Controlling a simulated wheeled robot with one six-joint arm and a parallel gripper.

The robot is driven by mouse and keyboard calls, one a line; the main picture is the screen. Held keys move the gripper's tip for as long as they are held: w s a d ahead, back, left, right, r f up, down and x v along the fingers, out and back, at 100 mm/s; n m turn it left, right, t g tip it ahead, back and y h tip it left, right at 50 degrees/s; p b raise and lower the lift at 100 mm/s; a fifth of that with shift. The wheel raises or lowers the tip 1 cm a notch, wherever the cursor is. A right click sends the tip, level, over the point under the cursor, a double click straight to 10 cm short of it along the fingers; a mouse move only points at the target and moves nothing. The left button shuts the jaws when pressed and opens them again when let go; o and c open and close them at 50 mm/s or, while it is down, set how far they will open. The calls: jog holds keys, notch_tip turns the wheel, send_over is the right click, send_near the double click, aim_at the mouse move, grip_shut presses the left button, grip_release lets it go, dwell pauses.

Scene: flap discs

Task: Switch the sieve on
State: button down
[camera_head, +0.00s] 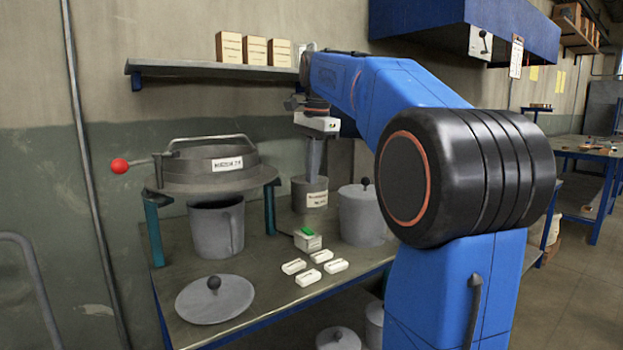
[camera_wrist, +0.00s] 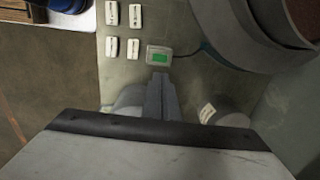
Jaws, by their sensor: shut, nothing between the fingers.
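The sieve (camera_head: 205,175) is a round grey drum with a label and a red-balled handle, on a stand with teal legs. Its grey rim shows at the upper right of the wrist view (camera_wrist: 225,40). A small pale switch box (camera_head: 308,243) with a green button (camera_head: 307,231) sits on the table right of the stand. In the wrist view the switch box (camera_wrist: 150,49) and green button (camera_wrist: 160,58) lie just beyond my fingertips. My gripper (camera_head: 313,172) is shut and empty, pointing down above the table. I cannot tell the button's on or off state.
A grey jug (camera_head: 215,228) stands under the sieve. A labelled canister (camera_head: 309,196) and a lidded pot (camera_head: 362,222) stand near my gripper. Several white tags (camera_head: 308,278) and a loose lid (camera_head: 215,303) lie in front. A shelf (camera_head: 190,70) is above.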

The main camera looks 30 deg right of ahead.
aim_at(306, 229)
jog(key=shift+w, duration=0.1)
jog(key=shift+w, duration=0.65)
jog(key=f, duration=0.4)
jog(key=w+f, duration=0.1)
jog(key=f, duration=0.8)
jog(key=shift+w+f, duration=0.35)
jog(key=shift+f, duration=0.05)
